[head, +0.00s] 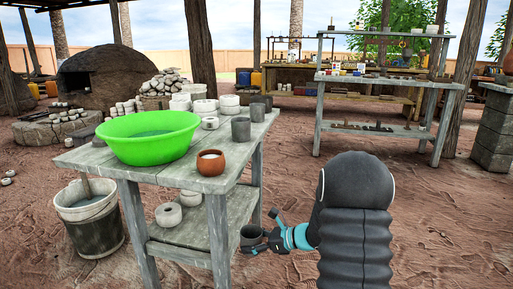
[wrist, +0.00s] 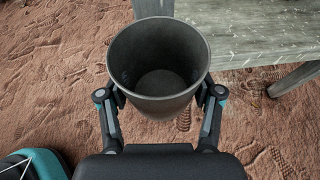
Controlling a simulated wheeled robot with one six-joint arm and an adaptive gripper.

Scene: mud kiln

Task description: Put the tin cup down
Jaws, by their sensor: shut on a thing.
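The grey tin cup (wrist: 160,100) is upright between the two fingers of my gripper (wrist: 160,98) in the wrist view. It looks empty inside. The fingers are shut on its sides. In the head view my gripper (head: 266,236) holds the cup (head: 251,235) beside the table's right front leg, below the height of the tabletop. Bare reddish ground shows beneath the cup in the wrist view. Part of the cup in the head view is hidden by the gripper.
The grey wooden table (head: 190,175) holds a green basin (head: 148,148), a brown cup (head: 210,163) and several grey pots. Its lower shelf (head: 205,232) bears pale round pieces. A bucket (head: 90,220) stands at left. Open ground lies to the right.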

